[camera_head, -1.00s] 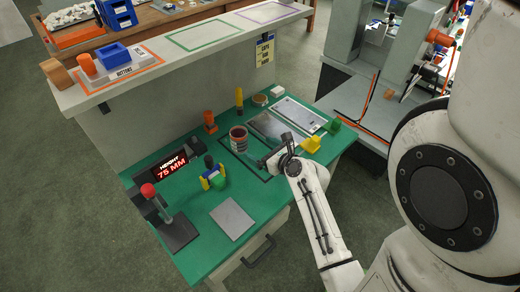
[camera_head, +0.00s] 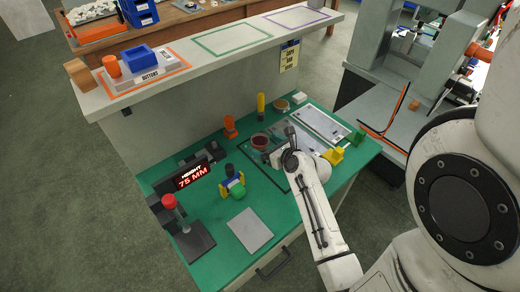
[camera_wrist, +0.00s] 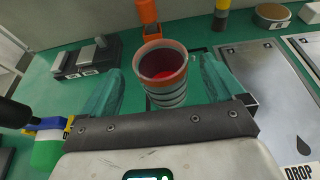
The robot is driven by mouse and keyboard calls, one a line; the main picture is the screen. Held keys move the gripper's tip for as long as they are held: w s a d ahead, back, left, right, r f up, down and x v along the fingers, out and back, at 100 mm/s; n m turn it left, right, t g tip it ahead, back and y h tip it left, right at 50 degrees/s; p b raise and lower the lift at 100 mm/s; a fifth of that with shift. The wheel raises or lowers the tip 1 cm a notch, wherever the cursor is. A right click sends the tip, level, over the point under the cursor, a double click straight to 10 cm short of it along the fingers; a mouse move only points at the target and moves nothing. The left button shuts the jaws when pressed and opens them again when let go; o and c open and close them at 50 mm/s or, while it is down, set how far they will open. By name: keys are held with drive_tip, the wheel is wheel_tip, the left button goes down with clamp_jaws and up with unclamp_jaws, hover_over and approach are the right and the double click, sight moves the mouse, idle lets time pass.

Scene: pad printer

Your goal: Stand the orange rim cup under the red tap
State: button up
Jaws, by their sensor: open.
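The orange rim cup (camera_head: 260,142) stands upright on the green bench top. In the wrist view the cup (camera_wrist: 166,92) has a ribbed grey body with dark bands and a dark red inside. My gripper (camera_wrist: 161,80) is open, with one teal finger on each side of the cup and a visible gap on both sides. In the head view my gripper (camera_head: 277,150) is just right of the cup, and its fingers are largely hidden. I cannot pick out a red tap for certain; a stand with a red knob (camera_head: 169,201) is at the bench's left front.
An orange object (camera_head: 230,126) and a yellow one (camera_head: 261,106) stand behind the cup. A metal plate (camera_head: 319,124) lies to the right. A grey plate (camera_head: 250,229) lies in front.

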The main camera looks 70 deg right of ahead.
sight(255, 139)
drive_tip(key=shift+x, duration=1.85)
drive_tip(key=shift+r, duration=0.1)
drive_tip(key=shift+c, duration=0.4)
drive_tip(key=c, duration=1.1)
